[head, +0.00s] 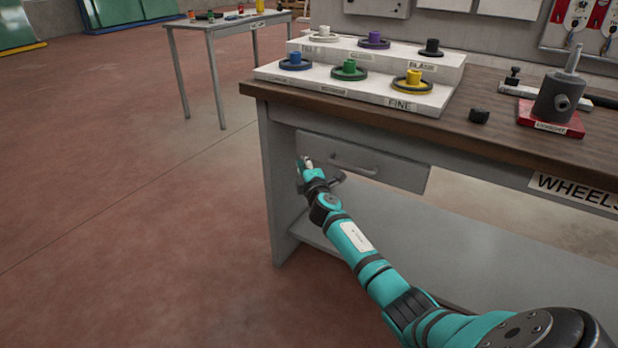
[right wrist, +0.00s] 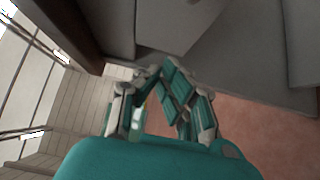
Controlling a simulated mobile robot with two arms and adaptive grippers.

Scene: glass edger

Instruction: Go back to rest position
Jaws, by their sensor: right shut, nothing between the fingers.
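My right arm reaches in from the lower right of the head view. Its gripper (head: 306,165) is in front of the workbench's grey drawer (head: 365,163), near the drawer's left end and left of its handle. In the right wrist view the right gripper (right wrist: 160,75) has its fingers drawn together with nothing between them. From these frames I cannot tell whether it touches the drawer front. My left gripper is not in view.
The wooden workbench (head: 480,150) carries a stepped white stand (head: 350,98) with several coloured wheels. A dark cylinder on a red base (head: 552,118) stands at the right. A smaller table (head: 225,27) stands behind. Open red floor (head: 120,210) lies to the left.

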